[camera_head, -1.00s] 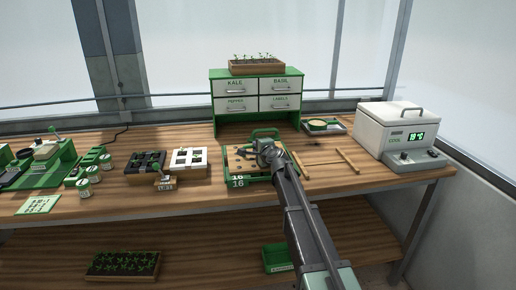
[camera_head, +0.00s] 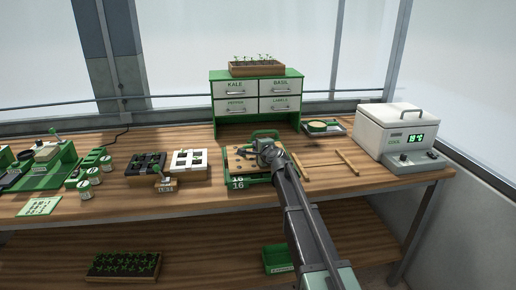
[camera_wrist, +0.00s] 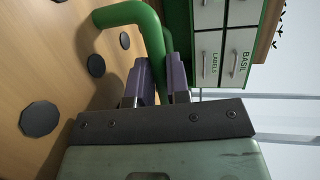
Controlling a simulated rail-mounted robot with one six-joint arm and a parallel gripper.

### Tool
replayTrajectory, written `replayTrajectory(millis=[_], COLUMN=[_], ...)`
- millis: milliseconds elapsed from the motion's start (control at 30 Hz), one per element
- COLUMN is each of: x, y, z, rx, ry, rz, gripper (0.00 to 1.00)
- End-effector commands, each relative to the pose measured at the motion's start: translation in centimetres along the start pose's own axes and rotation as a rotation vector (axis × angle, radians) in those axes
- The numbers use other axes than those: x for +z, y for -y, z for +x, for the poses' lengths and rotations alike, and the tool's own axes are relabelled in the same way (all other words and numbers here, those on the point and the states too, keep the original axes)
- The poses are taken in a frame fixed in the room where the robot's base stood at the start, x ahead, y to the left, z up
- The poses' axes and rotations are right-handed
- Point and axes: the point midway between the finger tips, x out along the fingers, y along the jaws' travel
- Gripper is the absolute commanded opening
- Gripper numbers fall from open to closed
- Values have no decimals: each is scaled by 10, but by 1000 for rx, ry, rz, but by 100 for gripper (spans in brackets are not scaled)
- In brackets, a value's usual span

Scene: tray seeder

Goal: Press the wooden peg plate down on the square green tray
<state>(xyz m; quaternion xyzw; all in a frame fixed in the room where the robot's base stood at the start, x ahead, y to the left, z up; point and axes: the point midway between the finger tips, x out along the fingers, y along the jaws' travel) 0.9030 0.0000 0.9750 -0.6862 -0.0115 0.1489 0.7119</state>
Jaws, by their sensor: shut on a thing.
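The wooden peg plate (camera_head: 238,163) lies over the square green tray (camera_head: 250,181), whose front edge with the number 16 shows below it. A gap between plate and tray cannot be judged. The plate's green handle (camera_head: 264,133) stands up at its back. My gripper (camera_head: 266,147) is shut on this handle. In the wrist view, the purple fingers (camera_wrist: 163,75) close around the bent green handle (camera_wrist: 130,14). The plate's wooden face (camera_wrist: 80,35) there carries several dark round spots. My gripper and arm cover the plate's right part in the head view.
A white seed tray (camera_head: 189,161) and a dark one (camera_head: 147,162) stand left of the plate. Wooden sticks (camera_head: 347,161) lie to the right, with a white cooler box (camera_head: 398,130) beyond. A green drawer cabinet (camera_head: 256,74) stands behind.

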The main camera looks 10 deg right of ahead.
Motion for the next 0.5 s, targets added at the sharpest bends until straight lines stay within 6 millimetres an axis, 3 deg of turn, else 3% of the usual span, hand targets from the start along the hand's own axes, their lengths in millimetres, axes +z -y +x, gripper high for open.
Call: replayTrajectory(millis=[500], x=[2], y=[44], z=[-8], rx=[-1], ry=[-1], rz=[1], gripper=[0])
